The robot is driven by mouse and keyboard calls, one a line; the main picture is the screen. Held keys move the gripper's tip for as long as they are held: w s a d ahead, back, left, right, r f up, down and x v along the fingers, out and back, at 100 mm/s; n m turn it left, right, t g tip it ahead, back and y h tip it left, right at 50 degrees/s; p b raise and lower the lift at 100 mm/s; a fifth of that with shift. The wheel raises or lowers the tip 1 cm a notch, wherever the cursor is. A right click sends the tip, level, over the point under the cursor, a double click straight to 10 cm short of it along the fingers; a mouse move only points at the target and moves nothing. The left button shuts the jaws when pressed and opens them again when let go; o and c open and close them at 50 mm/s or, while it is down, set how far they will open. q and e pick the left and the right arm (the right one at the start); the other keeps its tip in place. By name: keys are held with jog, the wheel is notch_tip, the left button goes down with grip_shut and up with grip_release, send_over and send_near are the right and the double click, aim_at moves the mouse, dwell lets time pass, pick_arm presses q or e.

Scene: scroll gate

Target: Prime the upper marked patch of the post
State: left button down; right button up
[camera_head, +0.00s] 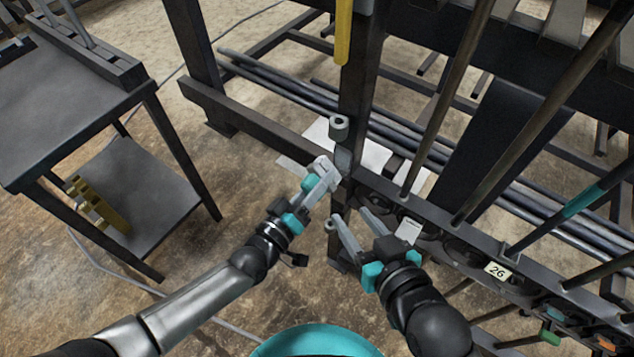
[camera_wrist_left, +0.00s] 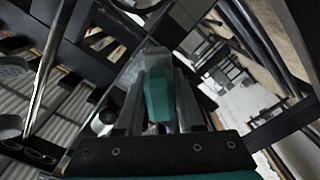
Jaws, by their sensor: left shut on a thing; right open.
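The post (camera_head: 357,85) is a dark upright beam at the centre of the head view. A lighter grey patch (camera_head: 343,159) shows on it just below a round grey lug (camera_head: 338,124); I cannot tell if this is the upper marked patch. My left gripper (camera_head: 318,183) is shut on a teal-handled tool with a pale grey end, probably a brush (camera_wrist_left: 158,90). The tool's end is close to the post beside the grey patch; contact cannot be told. My right gripper (camera_head: 351,214) is open and empty, lower, in front of the post's lower part.
A dark metal table (camera_head: 70,110) with a lower shelf holding yellow pieces stands at the left. A yellow strip (camera_head: 343,35) hangs on the post's upper part. A frame rail with slanted rods and a "26" tag (camera_head: 497,271) fills the right. A teal round thing (camera_head: 315,342) is at the bottom.

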pick_arm(q)
jog(key=shift+w+d, duration=0.15)
jog(key=shift+w, duration=0.1)
jog(key=shift+d, duration=0.1)
jog(key=shift+s+d+r, duration=0.1)
jog(key=shift+s+d, duration=0.5)
jog(key=shift+d, duration=0.05)
jog(key=shift+s+d+p, duration=0.45)
jog(key=shift+s+d, duration=0.15)
jog(key=shift+d, duration=0.3)
jog(key=shift+w+a, duration=0.1)
jog(key=shift+w+a+b, duration=0.45)
jog(key=shift+w+a, duration=0.6)
jog(key=shift+a, duration=0.3)
jog(key=shift+w+a, duration=0.15)
jog(key=shift+w, duration=0.05)
